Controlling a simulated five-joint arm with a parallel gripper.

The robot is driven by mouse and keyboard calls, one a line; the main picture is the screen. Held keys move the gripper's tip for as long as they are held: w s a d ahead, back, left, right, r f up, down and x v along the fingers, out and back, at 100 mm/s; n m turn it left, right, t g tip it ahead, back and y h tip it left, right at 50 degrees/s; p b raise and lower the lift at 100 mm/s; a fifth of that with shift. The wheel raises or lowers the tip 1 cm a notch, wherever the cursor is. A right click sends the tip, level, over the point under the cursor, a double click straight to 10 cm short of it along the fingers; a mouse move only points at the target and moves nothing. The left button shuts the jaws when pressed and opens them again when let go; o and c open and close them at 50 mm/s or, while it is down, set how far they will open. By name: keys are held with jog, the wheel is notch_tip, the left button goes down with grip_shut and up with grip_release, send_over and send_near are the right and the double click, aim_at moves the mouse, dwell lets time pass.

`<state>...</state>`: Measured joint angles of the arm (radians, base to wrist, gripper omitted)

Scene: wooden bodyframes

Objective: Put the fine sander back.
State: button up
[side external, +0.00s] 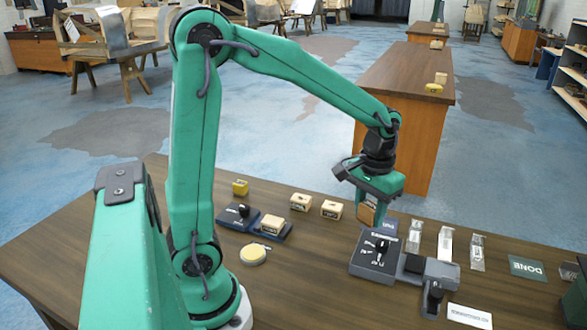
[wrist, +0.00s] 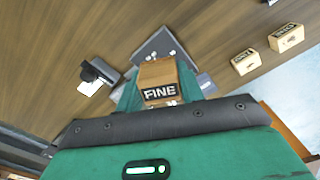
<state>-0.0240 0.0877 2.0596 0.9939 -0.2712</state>
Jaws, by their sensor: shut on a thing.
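The fine sander is a small tan wooden block with a dark label reading FINE (wrist: 158,72), seen in the wrist view. My gripper (wrist: 160,88) is shut on it, with green fingers on both sides. In the side view my gripper (side external: 374,205) hangs low over the right half of the bench, behind the grey dial device, with the block (side external: 367,214) partly showing under it. Whether the block touches the bench is hard to tell. Two similar labelled blocks (side external: 301,202) (side external: 331,209) stand apart to the left; they also show in the wrist view (wrist: 287,37) (wrist: 245,61).
Another block (side external: 272,224) rests on a dark blue tray (side external: 240,217) at left. A yellow block (side external: 240,187) and a round tin (side external: 253,254) are nearby. The grey dial device (side external: 375,257) is close to my gripper. Clear packets (side external: 445,243) and a DONE mat (side external: 527,267) lie right.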

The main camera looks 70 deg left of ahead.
jog(key=s+f+n, duration=0.5)
jog(key=s, duration=0.3)
jog(key=shift+s+a+n, duration=0.15)
jog(key=shift+a+n, duration=0.15)
jog(key=shift+a, duration=0.15)
send_over(312, 247)
notch_tip(312, 247, down, 7)
jog(key=shift+r, duration=0.1)
jog(key=shift+f, duration=0.2)
jog(key=shift+f, duration=1.85)
jog(key=shift+f, duration=0.15)
jog(key=o, duration=1)
